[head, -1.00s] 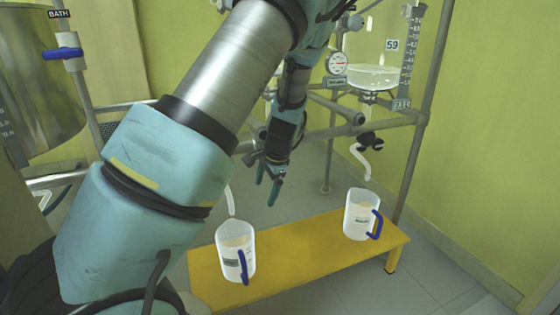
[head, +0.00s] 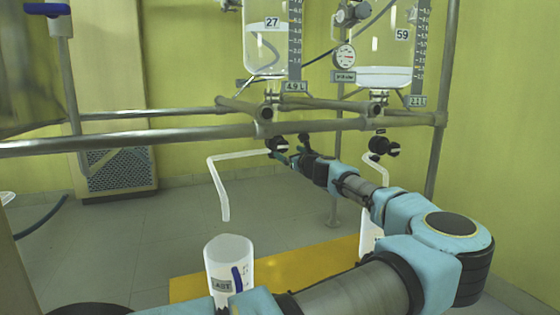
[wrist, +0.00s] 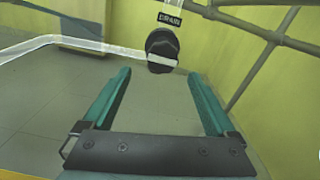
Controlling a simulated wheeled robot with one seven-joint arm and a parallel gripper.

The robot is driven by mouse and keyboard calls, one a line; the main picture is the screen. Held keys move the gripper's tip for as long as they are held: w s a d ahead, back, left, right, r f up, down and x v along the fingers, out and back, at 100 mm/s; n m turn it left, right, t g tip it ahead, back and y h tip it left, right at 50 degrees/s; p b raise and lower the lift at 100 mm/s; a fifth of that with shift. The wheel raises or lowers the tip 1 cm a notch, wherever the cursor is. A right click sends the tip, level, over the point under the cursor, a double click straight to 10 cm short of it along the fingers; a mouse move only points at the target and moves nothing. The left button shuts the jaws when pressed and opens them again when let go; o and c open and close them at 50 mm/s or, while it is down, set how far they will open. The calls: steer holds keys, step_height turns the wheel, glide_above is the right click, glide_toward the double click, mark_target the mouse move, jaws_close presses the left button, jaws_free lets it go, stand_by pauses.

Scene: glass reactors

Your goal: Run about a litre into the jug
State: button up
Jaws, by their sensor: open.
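A clear jug (head: 229,262) with a blue handle stands on the yellow bench (head: 315,262) under the end of a bent white outlet tube (head: 222,185). Its level is hard to read. The tube runs from a black drain valve knob (head: 278,146) below reactor 27 (head: 266,38). My gripper (head: 285,158) is at this knob in the head view. In the wrist view the knob (wrist: 162,50) lies ahead, between and beyond the open fingers (wrist: 160,85), below a "DRAIN" label. The fingers look apart from it. A second jug (head: 370,238) is mostly hidden behind my arm.
Reactor 59 (head: 382,45) hangs at right, with its own black valve knob (head: 384,148). Metal rails (head: 180,132) cross above the bench. Displays under the reactors read about 4.9 L and 2.1 L. A blue-handled valve (head: 46,9) is at upper left.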

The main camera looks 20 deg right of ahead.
mark_target(284, 148)
steer(key=shift+w+d, duration=0.15)
steer(key=shift+w, duration=0.05)
steer(key=shift+w+a+r+b, duration=0.15)
steer(key=shift+w+b, duration=0.25)
steer(key=shift+w, duration=0.75)
steer(key=shift+w+a+f+b, duration=0.1)
steer(key=shift+w+a+b, duration=0.2)
steer(key=shift+w, duration=0.9)
steer(key=shift+w+a+r+b, duration=0.1)
steer(key=shift+w+b, duration=0.35)
steer(key=shift+w, duration=0.7)
steer(key=c, duration=1.4)
steer(key=shift+n, duration=0.3)
